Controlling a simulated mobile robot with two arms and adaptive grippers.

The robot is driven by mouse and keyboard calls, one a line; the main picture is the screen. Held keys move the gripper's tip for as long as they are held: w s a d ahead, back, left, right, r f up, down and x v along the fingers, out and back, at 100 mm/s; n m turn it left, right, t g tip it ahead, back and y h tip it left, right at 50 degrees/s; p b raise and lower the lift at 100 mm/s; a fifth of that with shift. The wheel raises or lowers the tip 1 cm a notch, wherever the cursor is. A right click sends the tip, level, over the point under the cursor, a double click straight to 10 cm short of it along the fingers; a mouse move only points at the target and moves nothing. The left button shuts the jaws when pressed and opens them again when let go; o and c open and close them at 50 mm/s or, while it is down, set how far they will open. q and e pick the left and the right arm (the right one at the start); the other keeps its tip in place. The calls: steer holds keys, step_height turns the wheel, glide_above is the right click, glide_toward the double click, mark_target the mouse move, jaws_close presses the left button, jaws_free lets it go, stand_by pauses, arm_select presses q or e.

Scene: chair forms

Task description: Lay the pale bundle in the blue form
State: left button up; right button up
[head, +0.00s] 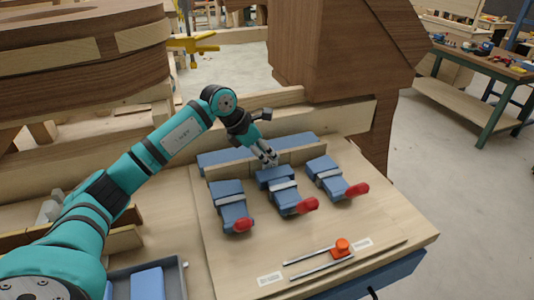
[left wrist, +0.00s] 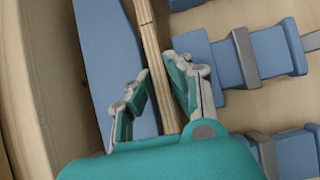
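The pale bundle (head: 228,168) is a long, thin stack of wood strips standing on edge on the board. The blue form (head: 213,157) shows as a long blue piece behind it, with several blue clamp blocks (head: 229,200) with red ends in front. My left gripper (head: 268,160) is at the middle of the bundle, above the middle clamp block. My right gripper is out of view.
An orange stop (head: 342,247) sits by metal rails at the board's front. A grey tray (head: 181,273) with blue blocks lies at lower left. A large brown wooden piece (head: 335,60) stands behind the board. Open floor lies to the right.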

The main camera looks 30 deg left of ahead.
arm_select(q)
steer(key=o, duration=0.5)
steer(key=shift+w+f, duration=0.15)
steer(key=shift+f, duration=0.05)
steer(key=shift+s+d+r, duration=0.1)
steer(key=shift+s, duration=0.1)
